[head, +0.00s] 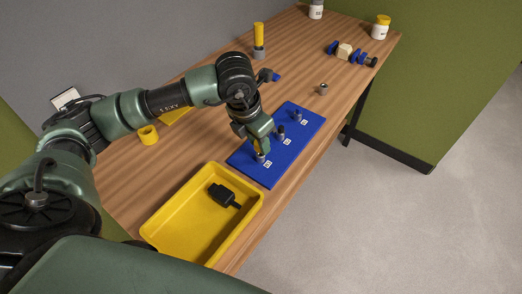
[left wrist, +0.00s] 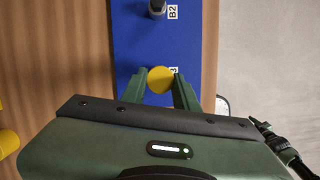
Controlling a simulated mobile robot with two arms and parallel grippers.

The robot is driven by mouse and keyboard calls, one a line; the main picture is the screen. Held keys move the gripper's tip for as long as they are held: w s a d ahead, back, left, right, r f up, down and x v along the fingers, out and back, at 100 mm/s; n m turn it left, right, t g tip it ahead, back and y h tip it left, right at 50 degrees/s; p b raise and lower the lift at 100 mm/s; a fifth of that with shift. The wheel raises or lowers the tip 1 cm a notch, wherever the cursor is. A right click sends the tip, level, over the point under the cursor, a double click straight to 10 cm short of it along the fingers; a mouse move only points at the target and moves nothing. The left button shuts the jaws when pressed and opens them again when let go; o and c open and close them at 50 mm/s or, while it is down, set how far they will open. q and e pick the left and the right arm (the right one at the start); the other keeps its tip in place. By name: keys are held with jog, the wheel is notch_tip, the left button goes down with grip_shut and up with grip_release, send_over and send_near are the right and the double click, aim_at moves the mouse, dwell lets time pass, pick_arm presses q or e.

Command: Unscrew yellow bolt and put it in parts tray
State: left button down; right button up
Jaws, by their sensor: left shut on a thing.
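The yellow bolt (left wrist: 161,79) shows as a round yellow head between the two green fingers in the left wrist view. My left gripper (left wrist: 160,92) is shut on it, over the near end of the blue board (head: 242,159). In the head view the gripper (head: 256,148) mostly hides the bolt, and a grey metal piece (head: 261,157) shows just below the fingers at the board. I cannot tell whether the bolt is still in its hole. The yellow parts tray (head: 187,222) lies nearer on the table and holds a black object (head: 222,195). My right gripper is not in view.
Grey posts (head: 281,132) stand along the blue board with printed labels. A yellow ring (head: 148,135), a yellow-topped cylinder (head: 259,40), a small grey nut (head: 323,88), a blue clamp-like item (head: 357,56) and jars (head: 380,27) stand on the wooden table.

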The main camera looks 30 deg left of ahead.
pick_arm(q)
jog(key=shift+w+p+v, duration=0.2)
jog(key=shift+p+v, duration=0.15)
jog(key=shift+v, duration=0.5)
jog(key=shift+w+p+v, duration=0.15)
jog(key=shift+p+v, duration=0.2)
jog(key=shift+v, duration=0.45)
jog(key=shift+d+r, duration=0.1)
